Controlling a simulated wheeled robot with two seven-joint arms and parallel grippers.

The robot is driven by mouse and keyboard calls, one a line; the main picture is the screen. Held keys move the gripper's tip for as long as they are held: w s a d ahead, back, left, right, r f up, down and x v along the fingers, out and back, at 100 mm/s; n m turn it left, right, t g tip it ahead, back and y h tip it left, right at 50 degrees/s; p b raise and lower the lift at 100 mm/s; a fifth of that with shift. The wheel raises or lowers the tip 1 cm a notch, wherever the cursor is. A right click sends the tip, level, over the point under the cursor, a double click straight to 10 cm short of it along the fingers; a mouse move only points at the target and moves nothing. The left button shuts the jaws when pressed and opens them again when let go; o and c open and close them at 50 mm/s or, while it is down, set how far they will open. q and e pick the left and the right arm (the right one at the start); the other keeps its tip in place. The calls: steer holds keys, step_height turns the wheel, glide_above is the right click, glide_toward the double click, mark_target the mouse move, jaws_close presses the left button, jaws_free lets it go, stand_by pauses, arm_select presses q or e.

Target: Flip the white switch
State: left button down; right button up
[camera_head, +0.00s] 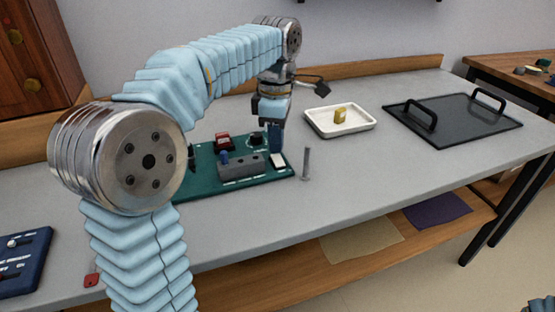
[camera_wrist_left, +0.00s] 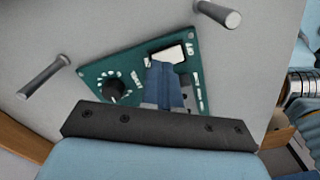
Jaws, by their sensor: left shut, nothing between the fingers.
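The white switch (camera_head: 278,160) sits at the right end of a green board (camera_head: 195,187) on the grey table. It also shows in the left wrist view (camera_wrist_left: 168,54), near the board's corner. My left gripper (camera_head: 275,149) points down over this end of the board. Its blue fingers are shut and empty. In the left wrist view, the fingertips (camera_wrist_left: 160,66) are right beside the switch and overlap its edge. I cannot tell whether they touch it. My right gripper is not in view.
The board also carries a black knob (camera_wrist_left: 115,88), a red part (camera_head: 223,141) and a grey block (camera_head: 242,168). A metal post (camera_head: 306,163) stands just right of the board. A white tray (camera_head: 318,125) with a yellow piece (camera_head: 340,115) and a dark handled tray (camera_head: 460,128) lie farther right.

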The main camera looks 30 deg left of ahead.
mark_target(276, 156)
arm_select(q)
steer(key=shift+f+b, duration=0.7)
steer(key=shift+f, duration=0.25)
stand_by(0.6)
steer(key=shift+r, duration=0.1)
step_height(276, 156, up, 5)
steer(key=p, duration=0.5)
steer(key=shift+r+p, duration=0.3)
steer(key=shift+r, duration=0.65)
